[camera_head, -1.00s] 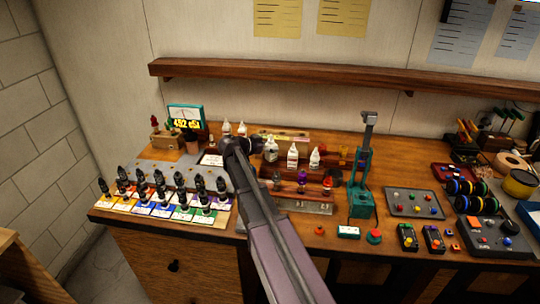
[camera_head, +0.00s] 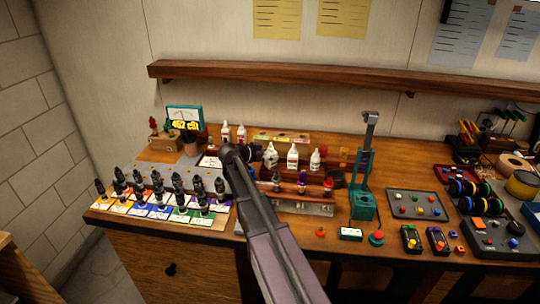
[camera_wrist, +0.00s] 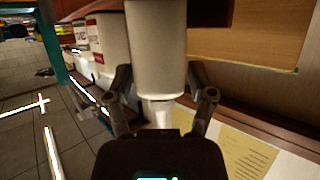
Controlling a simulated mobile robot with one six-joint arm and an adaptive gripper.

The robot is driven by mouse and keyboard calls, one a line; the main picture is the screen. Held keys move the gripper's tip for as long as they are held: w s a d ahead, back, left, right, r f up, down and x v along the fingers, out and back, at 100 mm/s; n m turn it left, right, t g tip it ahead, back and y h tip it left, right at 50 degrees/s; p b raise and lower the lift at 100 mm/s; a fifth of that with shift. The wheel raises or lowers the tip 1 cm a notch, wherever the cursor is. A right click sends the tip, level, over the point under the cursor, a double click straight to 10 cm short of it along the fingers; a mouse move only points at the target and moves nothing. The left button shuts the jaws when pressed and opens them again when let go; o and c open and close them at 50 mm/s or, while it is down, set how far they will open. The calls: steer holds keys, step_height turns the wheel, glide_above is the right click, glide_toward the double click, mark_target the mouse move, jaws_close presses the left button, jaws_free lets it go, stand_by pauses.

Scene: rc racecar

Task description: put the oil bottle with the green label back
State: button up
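In the wrist view a white bottle (camera_wrist: 157,45) fills the top middle, its narrow neck (camera_wrist: 160,112) pointing toward my palm. The fingers of my gripper (camera_wrist: 160,88) lie along both sides of it and appear closed on its body. No label shows on its visible side, so I cannot tell its colour.
Other white bottles with red and dark labels (camera_wrist: 105,40) stand close to the held one. A row of dark shock absorbers (camera_head: 160,190) on coloured cards is left of my arm. A teal press (camera_head: 362,190) stands at right. A wooden shelf (camera_head: 330,81) runs along the wall.

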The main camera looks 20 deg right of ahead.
steer(key=shift+r, duration=0.15)
stand_by(0.4)
steer(key=shift+a+r+p, duration=0.15)
steer(key=shift+a+p, duration=0.05)
steer(key=shift+p, duration=0.1)
steer(key=p+v, duration=0.4)
steer(key=v, duration=0.7)
steer(key=shift+a, duration=0.3)
